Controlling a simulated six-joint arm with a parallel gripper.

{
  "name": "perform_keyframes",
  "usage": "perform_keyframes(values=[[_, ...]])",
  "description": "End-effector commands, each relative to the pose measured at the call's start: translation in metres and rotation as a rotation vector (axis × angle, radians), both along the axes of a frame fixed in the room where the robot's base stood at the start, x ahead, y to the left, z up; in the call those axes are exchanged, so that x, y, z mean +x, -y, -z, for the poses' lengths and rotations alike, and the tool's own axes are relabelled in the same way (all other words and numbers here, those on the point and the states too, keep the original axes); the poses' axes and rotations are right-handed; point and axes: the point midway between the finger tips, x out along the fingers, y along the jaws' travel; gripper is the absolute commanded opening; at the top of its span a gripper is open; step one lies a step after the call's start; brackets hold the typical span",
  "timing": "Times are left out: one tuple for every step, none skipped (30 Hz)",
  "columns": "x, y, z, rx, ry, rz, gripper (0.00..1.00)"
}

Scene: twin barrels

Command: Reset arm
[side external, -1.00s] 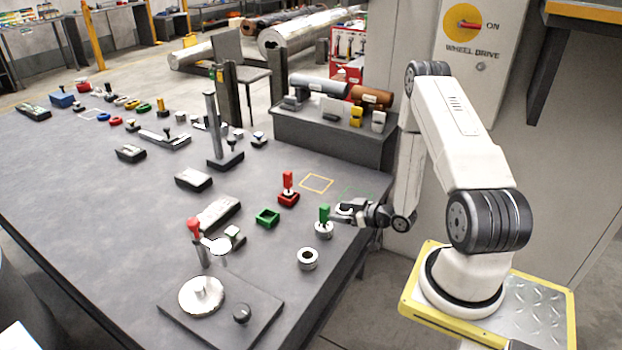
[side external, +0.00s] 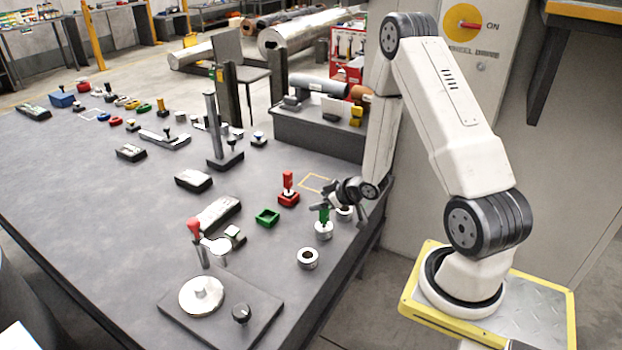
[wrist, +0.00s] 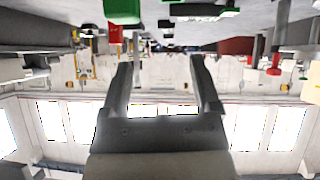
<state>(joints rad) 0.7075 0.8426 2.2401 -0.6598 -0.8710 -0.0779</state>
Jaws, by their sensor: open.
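My gripper (side external: 330,200) is low over the near right side of the grey table. In the side external view it overlaps the top of a green-handled peg (side external: 324,215), which stands upright in a silver collar; I cannot tell whether they touch. In the wrist view my gripper (wrist: 164,75) has its two fingers spread, with nothing between them. The wrist picture looks upside down, with the table along its top. A silver ring (side external: 344,213) sits just below and behind the gripper.
A red-handled peg (side external: 288,190) stands in a red block to the left. A green square socket (side external: 267,216) and another silver ring (side external: 308,258) are nearby. A dark raised bench (side external: 320,135) is behind. The left table surface has free room.

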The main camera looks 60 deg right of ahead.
Motion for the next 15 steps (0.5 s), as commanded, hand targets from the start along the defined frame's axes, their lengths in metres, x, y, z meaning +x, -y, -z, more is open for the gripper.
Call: perform_keyframes(values=[[0.005,-0.007,-0.009,-0.011,-0.029,-0.004,0.79],[0.006,-0.011,-0.012,-0.016,-0.049,-0.004,0.79],[0.008,-0.016,-0.018,-0.021,-0.075,-0.001,0.79],[0.009,-0.021,-0.021,-0.024,-0.094,0.002,0.79],[0.009,-0.025,-0.025,-0.027,-0.114,0.004,0.79],[0.01,-0.031,-0.03,-0.031,-0.14,0.008,0.79],[0.01,-0.035,-0.034,-0.033,-0.159,0.011,0.79],[0.01,-0.04,-0.038,-0.033,-0.178,0.013,0.79],[0.009,-0.047,-0.043,-0.035,-0.201,0.016,0.79],[0.009,-0.052,-0.047,-0.036,-0.22,0.019,0.79],[0.007,-0.057,-0.051,-0.036,-0.239,0.022,0.79],[0.006,-0.064,-0.056,-0.035,-0.263,0.026,0.79],[0.005,-0.07,-0.06,-0.035,-0.28,0.028,0.79],[0.003,-0.076,-0.064,-0.033,-0.298,0.031,0.79],[0.0,-0.083,-0.069,-0.03,-0.321,0.035,0.79]])
